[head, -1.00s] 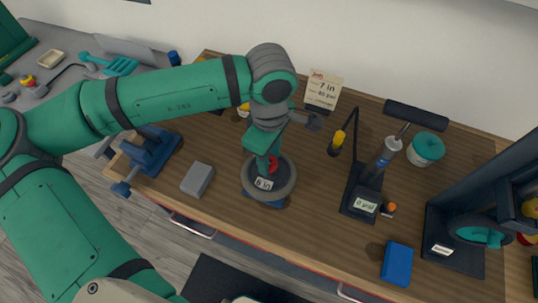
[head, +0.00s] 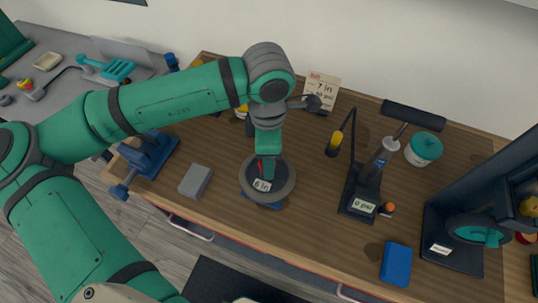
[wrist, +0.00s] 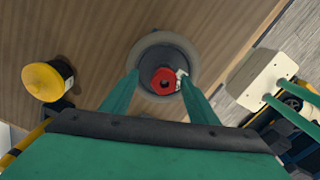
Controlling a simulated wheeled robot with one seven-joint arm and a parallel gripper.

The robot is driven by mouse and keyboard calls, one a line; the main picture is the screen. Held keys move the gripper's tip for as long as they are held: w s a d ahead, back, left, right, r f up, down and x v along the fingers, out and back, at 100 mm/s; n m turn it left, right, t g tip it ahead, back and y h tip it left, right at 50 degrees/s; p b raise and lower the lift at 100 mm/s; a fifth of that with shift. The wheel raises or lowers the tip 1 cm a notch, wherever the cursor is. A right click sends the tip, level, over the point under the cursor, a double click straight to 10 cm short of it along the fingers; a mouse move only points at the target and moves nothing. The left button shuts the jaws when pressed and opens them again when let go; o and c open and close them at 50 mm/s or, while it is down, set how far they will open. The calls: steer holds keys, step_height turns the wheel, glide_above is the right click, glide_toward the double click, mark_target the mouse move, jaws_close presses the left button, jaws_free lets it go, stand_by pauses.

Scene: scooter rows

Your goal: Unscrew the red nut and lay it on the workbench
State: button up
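The red nut (wrist: 165,81) sits at the dark hub in the middle of a small grey-rimmed wheel (wrist: 190,53). In the head view a sliver of the red nut (head: 261,165) shows beside my fingers. The wheel (head: 289,184) lies flat on a blue support (head: 262,204) on the wooden workbench (head: 310,215) and bears a "6 in" label. My gripper (head: 267,176) points down over the hub. In the wrist view its two green fingers (wrist: 158,75) are apart, one on each side of the nut, with gaps showing. How far down they reach beside it is unclear.
A grey block (head: 196,180) lies left of the wheel, near a blue vise (head: 150,153). A pump with a gauge (head: 364,190) stands to the right. A blue box (head: 397,263) lies near the front edge. The bench between wheel and pump is clear.

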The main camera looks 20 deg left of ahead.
steer(key=shift+s, duration=0.1)
step_height(320, 180, up, 11)
stand_by(0.6)
steer(key=shift+f, duration=0.15)
steer(key=m, duration=2.1)
steer(key=shift+m, duration=0.4)
